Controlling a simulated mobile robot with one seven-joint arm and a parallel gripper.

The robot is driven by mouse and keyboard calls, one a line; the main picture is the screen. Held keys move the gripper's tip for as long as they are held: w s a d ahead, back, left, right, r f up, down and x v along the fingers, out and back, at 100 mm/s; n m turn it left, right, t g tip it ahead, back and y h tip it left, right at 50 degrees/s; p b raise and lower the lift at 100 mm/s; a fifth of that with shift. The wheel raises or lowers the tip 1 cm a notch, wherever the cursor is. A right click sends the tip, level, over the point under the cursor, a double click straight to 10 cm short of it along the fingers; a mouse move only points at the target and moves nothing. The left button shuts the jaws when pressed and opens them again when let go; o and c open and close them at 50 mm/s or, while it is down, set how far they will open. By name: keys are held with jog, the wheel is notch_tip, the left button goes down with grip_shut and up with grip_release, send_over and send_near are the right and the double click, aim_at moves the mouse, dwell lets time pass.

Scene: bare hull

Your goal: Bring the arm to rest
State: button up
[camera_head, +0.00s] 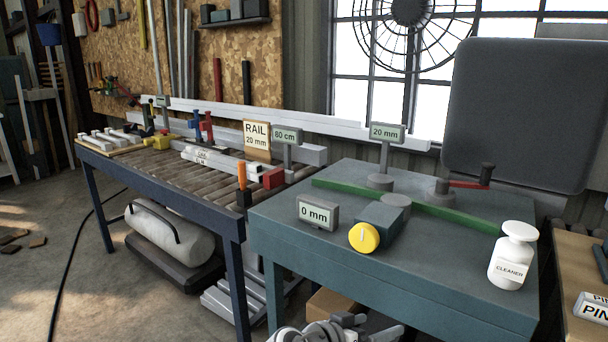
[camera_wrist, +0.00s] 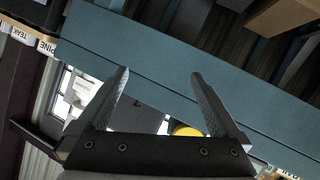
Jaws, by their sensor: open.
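My gripper (camera_wrist: 159,76) shows in the wrist view with its two dark fingers spread apart and nothing between the tips. Beyond the fingers is the blue-green side of the bench (camera_wrist: 190,65), seen tilted. In the head view, part of my arm (camera_head: 315,332) shows at the bottom edge, low in front of the teal bench (camera_head: 390,287). The fingertips are hard to make out there. I see no contact between my gripper and the bench.
The teal bench carries a yellow-knobbed block (camera_head: 365,238), a "0 mm" display (camera_head: 317,213), a green rail (camera_head: 460,220) and a white cleaner bottle (camera_head: 513,255). A roller table (camera_head: 180,165) stands left. Grey bars (camera_head: 232,297) lie below. Open floor (camera_head: 90,290) is at left.

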jog(key=s+d+f+g+y, duration=0.35)
jog(key=s+f+g, duration=0.3)
jog(key=f, duration=0.25)
jog(key=s+a+g+y, duration=0.2)
jog(key=s+a+y, duration=0.3)
jog(key=s, duration=0.1)
jog(key=s+r+n+t+y+p, duration=0.1)
jog(key=s+r+n+t+p, duration=0.2)
jog(key=r+p, duration=0.6)
jog(key=s+d+r+n+t+y+p, duration=0.1)
jog(key=r+p, duration=0.9)
jog(key=r, duration=2.5)
jog(key=s+n+t, duration=0.2)
jog(key=s, duration=0.1)
jog(key=shift+d+n, duration=0.15)
jog(key=shift+n, duration=0.15)
